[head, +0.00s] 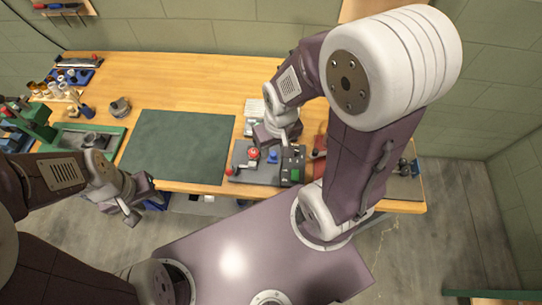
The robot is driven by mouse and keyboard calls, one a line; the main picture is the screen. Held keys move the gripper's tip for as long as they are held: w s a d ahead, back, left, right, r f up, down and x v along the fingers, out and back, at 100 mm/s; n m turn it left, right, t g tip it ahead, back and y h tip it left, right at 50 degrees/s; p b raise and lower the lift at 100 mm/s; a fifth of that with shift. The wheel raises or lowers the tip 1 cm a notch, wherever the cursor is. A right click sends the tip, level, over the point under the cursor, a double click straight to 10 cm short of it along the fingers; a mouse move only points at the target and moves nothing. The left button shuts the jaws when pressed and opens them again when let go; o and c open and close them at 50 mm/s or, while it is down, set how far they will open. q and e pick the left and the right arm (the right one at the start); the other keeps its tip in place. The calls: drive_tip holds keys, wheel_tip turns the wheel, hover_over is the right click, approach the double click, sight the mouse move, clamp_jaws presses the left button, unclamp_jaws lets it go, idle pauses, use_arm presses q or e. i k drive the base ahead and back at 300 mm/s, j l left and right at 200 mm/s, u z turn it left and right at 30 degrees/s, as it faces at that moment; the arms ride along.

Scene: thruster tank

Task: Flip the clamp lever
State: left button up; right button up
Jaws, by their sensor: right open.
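A grey fixture plate (240,158) lies near the front edge of the wooden bench. On it are a red knob (253,153), a blue part (273,156) and a dark green block (292,165). A second red ball (229,171) sits at the plate's front left corner. I cannot tell which of these belongs to the clamp lever. My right gripper (270,136) is open and points down just behind the plate; its fingers are small and partly hidden. My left gripper (132,205) hangs in front of the bench edge, away from the plate; its jaw gap is unclear.
A dark green mat (178,146) lies bare in the middle of the bench (190,75). A green tray (75,137), a round dark part (120,107) and racks of small parts (57,90) stand at the left. My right arm hides much of the bench's right side.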

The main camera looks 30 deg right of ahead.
sight(229, 172)
drive_tip(key=k+l+u, duration=0.15)
drive_tip(key=u, duration=0.2)
drive_tip(key=k+l+u, duration=0.1)
drive_tip(key=u, duration=0.25)
drive_tip(key=k+j, duration=0.05)
